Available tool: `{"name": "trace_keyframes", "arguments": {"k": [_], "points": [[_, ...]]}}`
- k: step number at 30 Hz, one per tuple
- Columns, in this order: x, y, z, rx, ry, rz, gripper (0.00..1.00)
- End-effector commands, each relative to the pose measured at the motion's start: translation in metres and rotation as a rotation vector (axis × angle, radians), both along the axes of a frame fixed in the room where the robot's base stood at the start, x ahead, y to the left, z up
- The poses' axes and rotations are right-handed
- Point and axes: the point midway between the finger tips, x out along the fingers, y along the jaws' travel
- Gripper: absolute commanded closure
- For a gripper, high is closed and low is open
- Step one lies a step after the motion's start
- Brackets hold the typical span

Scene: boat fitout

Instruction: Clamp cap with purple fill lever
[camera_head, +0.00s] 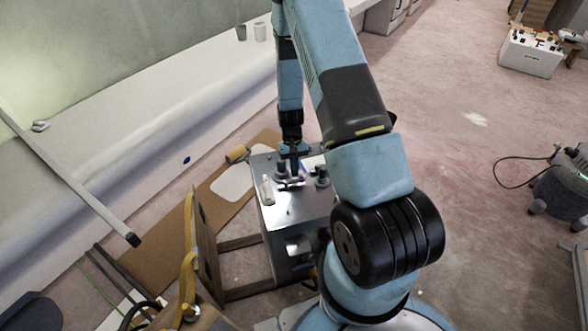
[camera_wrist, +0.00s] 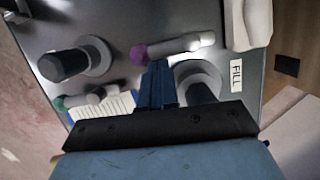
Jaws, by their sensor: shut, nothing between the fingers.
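The purple-tipped lever (camera_wrist: 175,48) lies across the metal panel in the wrist view, its purple knob (camera_wrist: 139,54) at the left and its pale metal end at the right. A dark cap on a grey ring (camera_wrist: 197,80) sits just below it, partly hidden by my gripper, beside a FILL label (camera_wrist: 236,75). My gripper (camera_wrist: 157,66) is shut and empty. Its fingertips are at the lever, close to the purple knob; I cannot tell whether they touch it. In the head view my gripper (camera_head: 294,174) is over the top of the metal box (camera_head: 287,208).
Another dark cap on a grey ring (camera_wrist: 68,64) and a green-tipped lever (camera_wrist: 90,98) are at the left in the wrist view. A pale bottle-like object (camera_head: 267,190) stands on the box's left side. A wooden frame (camera_head: 205,245) stands left of it.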

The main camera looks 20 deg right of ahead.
Motion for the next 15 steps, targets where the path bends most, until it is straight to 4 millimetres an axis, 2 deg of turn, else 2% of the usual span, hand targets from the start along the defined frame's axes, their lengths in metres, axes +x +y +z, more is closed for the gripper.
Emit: {"name": "trace_keyframes", "arguments": {"k": [15], "points": [[-0.0046,-0.0021,0.0001,0.0,0.001,-0.098,1.0]]}}
